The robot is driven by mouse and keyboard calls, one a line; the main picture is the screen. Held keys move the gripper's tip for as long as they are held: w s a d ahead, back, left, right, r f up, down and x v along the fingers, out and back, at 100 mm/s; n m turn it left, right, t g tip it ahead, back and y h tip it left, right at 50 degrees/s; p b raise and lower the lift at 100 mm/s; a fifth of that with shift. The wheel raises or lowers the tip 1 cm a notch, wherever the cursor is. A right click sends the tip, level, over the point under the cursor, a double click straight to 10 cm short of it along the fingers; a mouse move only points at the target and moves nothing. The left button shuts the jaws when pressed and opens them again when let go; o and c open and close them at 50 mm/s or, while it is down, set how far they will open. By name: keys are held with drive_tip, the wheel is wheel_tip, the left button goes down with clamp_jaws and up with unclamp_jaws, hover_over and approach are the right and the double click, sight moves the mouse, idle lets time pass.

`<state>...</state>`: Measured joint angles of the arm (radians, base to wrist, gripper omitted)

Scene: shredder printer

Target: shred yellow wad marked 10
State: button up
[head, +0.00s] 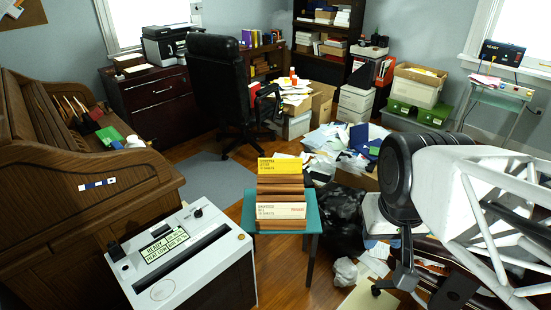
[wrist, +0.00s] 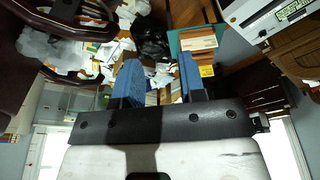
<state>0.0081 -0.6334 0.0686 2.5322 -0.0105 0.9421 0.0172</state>
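In the head view, a yellow wad (head: 283,165) lies on top of a stack on a small teal table (head: 313,215). Its label is too small to read surely. A white-fronted wad (head: 281,211) and brown wads lie below it. The grey-white shredder (head: 185,255) stands left of the table, with a dark slot and a display showing READY and HEAT LOW. In the wrist view, my gripper (wrist: 159,78) is open and empty, with blue pads apart. The yellow wad (wrist: 207,71) shows beyond and right of the fingers, apart from them; the shredder (wrist: 272,14) is at upper right.
A roll-top desk (head: 90,210) stands left of the shredder. A black office chair (head: 222,85) is behind. Loose papers (head: 345,140) and a black bag (head: 338,218) lie right of the teal table. My arm fills the right side. Some floor shows between shredder and table.

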drive_tip(key=shift+o, duration=0.3)
drive_tip(key=w+a+r+n, duration=0.1)
drive_tip(key=w+r+n, duration=0.1)
drive_tip(key=w, duration=0.8)
drive_tip(key=w+a+r+n, duration=0.1)
drive_tip(key=w+r+n, duration=0.1)
drive_tip(key=w, duration=0.9)
drive_tip(key=w+a+f+n+g, duration=0.1)
drive_tip(key=w+a+f+n, duration=0.15)
drive_tip(key=w, duration=0.85)
drive_tip(key=w+a+f+n, duration=0.1)
drive_tip(key=w+f+n, duration=0.15)
drive_tip(key=w, duration=0.85)
drive_tip(key=w+a+f+n+g, duration=0.1)
drive_tip(key=w+a+f+n, duration=0.1)
drive_tip(key=w+f, duration=0.6)
drive_tip(key=w+a+f+n, duration=0.25)
drive_tip(key=w+f, duration=0.25)
drive_tip(key=w, duration=0.7)
drive_tip(key=w+a+f+n, duration=0.2)
drive_tip(key=w+f, duration=0.5)
drive_tip(key=f, duration=0.3)
drive_tip(key=w+a+f+n, duration=0.2)
drive_tip(key=w+a+f, duration=0.1)
drive_tip(key=w+f, duration=0.5)
wheel_tip(320, 180, down, 3)
drive_tip(key=shift+a+f+n+g, duration=0.1)
drive_tip(key=shift+a+n+g, duration=0.05)
drive_tip(key=shift+n+g, duration=0.2)
